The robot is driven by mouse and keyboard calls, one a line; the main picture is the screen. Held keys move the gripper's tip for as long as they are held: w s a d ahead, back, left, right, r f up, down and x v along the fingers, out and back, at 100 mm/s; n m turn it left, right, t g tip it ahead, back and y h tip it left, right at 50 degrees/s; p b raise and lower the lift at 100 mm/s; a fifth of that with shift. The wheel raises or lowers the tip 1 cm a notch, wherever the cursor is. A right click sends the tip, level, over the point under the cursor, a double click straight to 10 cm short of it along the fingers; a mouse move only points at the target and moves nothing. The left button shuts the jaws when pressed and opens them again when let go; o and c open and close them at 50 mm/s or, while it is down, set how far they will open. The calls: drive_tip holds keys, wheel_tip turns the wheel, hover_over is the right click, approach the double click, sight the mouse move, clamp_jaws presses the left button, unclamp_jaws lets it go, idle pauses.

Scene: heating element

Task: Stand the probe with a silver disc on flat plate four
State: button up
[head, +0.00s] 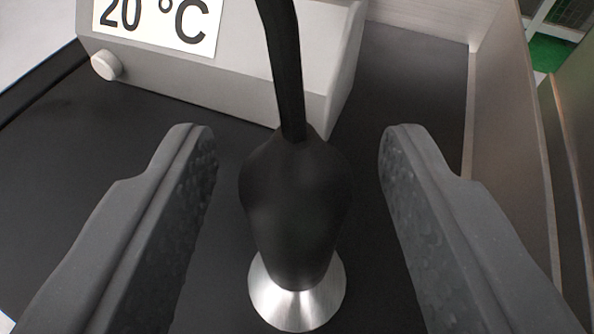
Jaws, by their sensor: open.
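The probe (295,215) stands upright on a dark surface between my fingers. It has a black bulb-shaped handle, a black cable leaving its top, and a flared silver disc (297,298) at its foot. My gripper (297,140) is open, with one finger on each side of the probe and a visible gap on both sides. Neither finger appears to touch it. No plate number shows in view, so I cannot tell which plate is beneath the probe.
A grey box (270,65) with a "20 °C" display (158,22) and a round knob (107,65) stands behind the probe. A raised wall (507,130) runs along the right. The dark surface (75,180) is bare at the left.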

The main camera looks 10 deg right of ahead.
drive_tip(key=v, duration=0.9)
drive_tip(key=shift+s, duration=0.1)
drive_tip(key=w+a+r+h, duration=0.1)
drive_tip(key=w+a+r, duration=0.2)
drive_tip(key=r, duration=0.7)
drive_tip(key=w+a+r+n+h, duration=0.1)
drive_tip(key=w+a+r, duration=0.2)
drive_tip(key=r, duration=0.6)
drive_tip(key=w+a+r+h, duration=0.1)
drive_tip(key=w+a+r, duration=0.25)
drive_tip(key=r, duration=0.65)
drive_tip(key=s+a+r+y, duration=0.1)
drive_tip(key=s+a+r, duration=0.3)
drive_tip(key=a+r, duration=0.4)
drive_tip(key=s+a+r+y, duration=0.2)
drive_tip(key=s+a+r, duration=0.3)
drive_tip(key=a, duration=0.5)
drive_tip(key=s+a+r+t+y, duration=0.1)
drive_tip(key=s+a+r, duration=0.3)
drive_tip(key=a+r, duration=0.4)
wheel_tip(320, 180, up, 3)
drive_tip(key=shift+s+a+f+n+y, duration=0.15)
drive_tip(key=shift+s+a+n+y, duration=0.25)
drive_tip(key=shift+y, duration=0.2)
